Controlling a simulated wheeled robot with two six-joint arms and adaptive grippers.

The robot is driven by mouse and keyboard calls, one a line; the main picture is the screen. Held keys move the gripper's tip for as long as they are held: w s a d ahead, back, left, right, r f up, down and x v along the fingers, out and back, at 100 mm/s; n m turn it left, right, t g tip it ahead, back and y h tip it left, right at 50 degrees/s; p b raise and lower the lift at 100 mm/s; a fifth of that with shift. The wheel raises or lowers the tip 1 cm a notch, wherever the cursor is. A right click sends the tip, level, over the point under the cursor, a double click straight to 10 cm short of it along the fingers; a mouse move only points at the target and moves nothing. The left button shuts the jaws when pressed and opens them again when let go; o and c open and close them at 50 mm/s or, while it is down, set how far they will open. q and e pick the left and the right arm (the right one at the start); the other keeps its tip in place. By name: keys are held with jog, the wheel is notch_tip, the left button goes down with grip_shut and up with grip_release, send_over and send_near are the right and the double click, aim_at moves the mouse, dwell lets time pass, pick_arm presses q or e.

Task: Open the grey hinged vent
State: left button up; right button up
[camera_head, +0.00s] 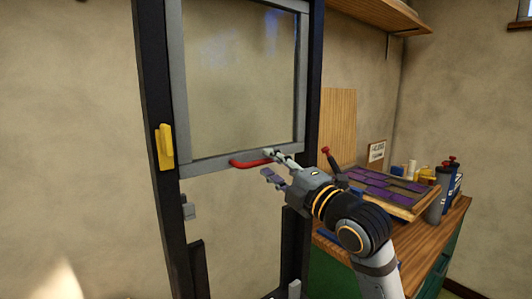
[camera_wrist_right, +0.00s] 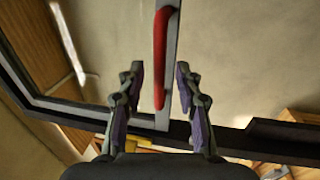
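The grey hinged vent (camera_head: 174,60) is a grey-framed glass pane between dark uprights. A red bar handle (camera_head: 250,162) runs along its bottom rail. My right gripper (camera_head: 270,166) is at the right end of this handle, its fingers spread, one above and one below the rail's level. In the right wrist view, the red handle (camera_wrist_right: 161,60) and grey rail lie between the two open fingers of the gripper (camera_wrist_right: 160,85), with a gap on both sides. I cannot tell whether the vent is slightly ajar. My left gripper is not in view.
A yellow fitting (camera_head: 164,147) is on the left dark upright (camera_head: 150,60). A wooden bench (camera_head: 455,215) at right holds a purple-tiled panel (camera_head: 385,188), bottles (camera_head: 440,190) and a red-tipped tool (camera_head: 327,152). A shelf (camera_head: 385,14) is above. Below the vent is open space.

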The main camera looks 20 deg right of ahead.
jog(key=shift+p+x, duration=0.35)
jog(key=shift+x, duration=0.95)
jog(key=shift+c, duration=0.5)
grip_shut()
